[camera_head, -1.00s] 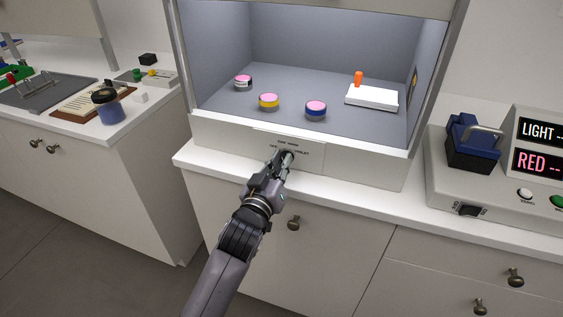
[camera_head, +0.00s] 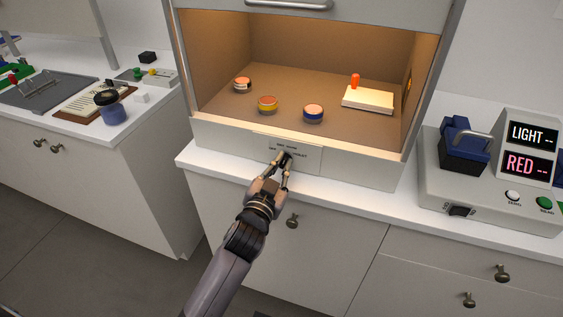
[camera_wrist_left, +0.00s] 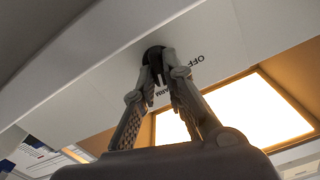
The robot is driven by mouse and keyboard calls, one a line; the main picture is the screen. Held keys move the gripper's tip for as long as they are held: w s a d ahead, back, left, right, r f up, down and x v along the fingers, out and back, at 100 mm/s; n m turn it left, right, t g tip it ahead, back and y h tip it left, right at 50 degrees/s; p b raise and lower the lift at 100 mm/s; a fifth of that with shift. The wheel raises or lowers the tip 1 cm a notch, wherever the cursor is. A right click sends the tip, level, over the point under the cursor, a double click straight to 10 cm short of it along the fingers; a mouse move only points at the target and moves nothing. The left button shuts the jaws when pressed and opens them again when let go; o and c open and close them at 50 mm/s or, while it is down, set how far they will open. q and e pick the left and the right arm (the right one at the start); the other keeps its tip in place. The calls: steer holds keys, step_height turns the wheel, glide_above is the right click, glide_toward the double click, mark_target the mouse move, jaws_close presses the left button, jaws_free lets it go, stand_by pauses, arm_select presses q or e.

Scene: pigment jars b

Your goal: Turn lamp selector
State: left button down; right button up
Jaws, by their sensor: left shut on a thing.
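The lamp selector is a dark round knob (camera_wrist_left: 154,58) on the front panel of the light booth, in the left wrist view. Printed labels sit beside it; I can read "OFF" and part of "WARM". In the head view its label plate (camera_head: 312,155) shows on the booth's front sill, and the knob is mostly hidden by my fingers. My left gripper (camera_head: 284,157) is shut on the knob; its two fingertips (camera_wrist_left: 160,78) touch the knob from both sides. The booth interior (camera_head: 330,50) is lit warm orange. My right gripper is not in view.
A meter (camera_head: 490,190) reading "LIGHT --" and "RED --" stands right. A blue-grey jar (camera_head: 112,112) stands on the left counter.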

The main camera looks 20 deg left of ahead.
arm_select(q)
steer(key=shift+m, duration=0.3)
steer(key=c, duration=1.7)
jaws_free()
steer(key=shift+o, duration=0.2)
steer(key=s, duration=1.2)
steer(key=shift+a, duration=0.2)
